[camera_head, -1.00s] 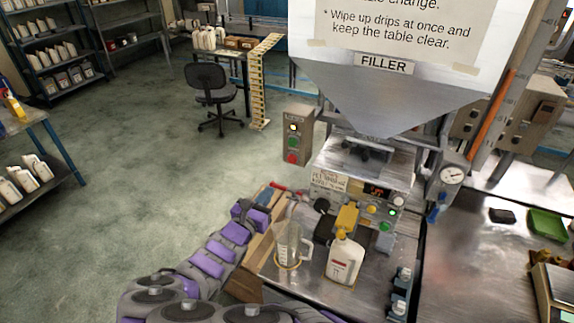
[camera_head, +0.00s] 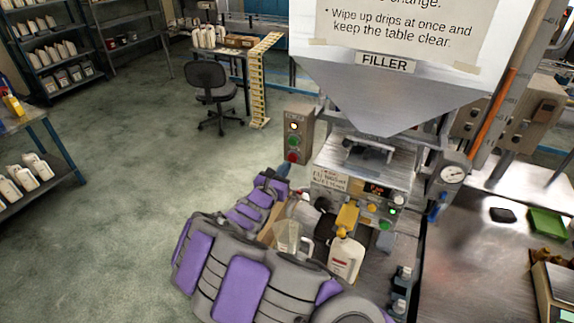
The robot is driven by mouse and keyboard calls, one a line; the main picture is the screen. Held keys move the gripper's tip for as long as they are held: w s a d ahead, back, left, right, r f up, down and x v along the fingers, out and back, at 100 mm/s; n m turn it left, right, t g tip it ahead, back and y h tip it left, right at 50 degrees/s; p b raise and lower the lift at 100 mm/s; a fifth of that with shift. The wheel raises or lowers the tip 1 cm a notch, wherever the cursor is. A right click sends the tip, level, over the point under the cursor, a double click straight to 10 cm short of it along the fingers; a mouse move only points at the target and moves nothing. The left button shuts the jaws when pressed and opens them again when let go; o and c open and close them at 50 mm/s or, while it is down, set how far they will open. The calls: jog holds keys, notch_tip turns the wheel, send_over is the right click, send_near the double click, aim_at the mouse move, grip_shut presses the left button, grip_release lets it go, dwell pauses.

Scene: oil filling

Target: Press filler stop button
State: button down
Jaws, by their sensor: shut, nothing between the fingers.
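The grey control box (camera_head: 297,132) beside the filler has a white lamp, a green button (camera_head: 294,141) and, at the bottom, a red button (camera_head: 292,156). Its label is too small to read. My gripper (camera_head: 284,169) is shut and empty, small and dark in the picture, just below and left of the red button. I cannot tell whether it touches the box. The filler (camera_head: 374,100) has a front panel (camera_head: 358,190) with a lit display, a yellow knob and green buttons.
A white bottle with a yellow funnel (camera_head: 347,217) and a clear jug (camera_head: 289,238) stand on the metal table, partly behind my arm. Open floor lies to the left, with an office chair (camera_head: 208,82) farther back. A scale (camera_head: 556,290) is at the right.

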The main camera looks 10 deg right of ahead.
aim_at(292, 158)
jog(key=shift+x, duration=1.25)
jog(key=shift+a, duration=0.1)
jog(key=shift+w+d, duration=0.3)
jog(key=shift+w, duration=0.05)
jog(key=shift+w+d+r, duration=0.1)
jog(key=shift+w+r, duration=0.1)
jog(key=shift+d, duration=0.1)
jog(key=shift+s+a+f, duration=0.1)
jog(key=shift+s+a, duration=0.25)
jog(key=shift+s, duration=0.05)
jog(key=v, duration=1.2)
jog(key=shift+s+a, duration=0.2)
jog(key=shift+s, duration=0.1)
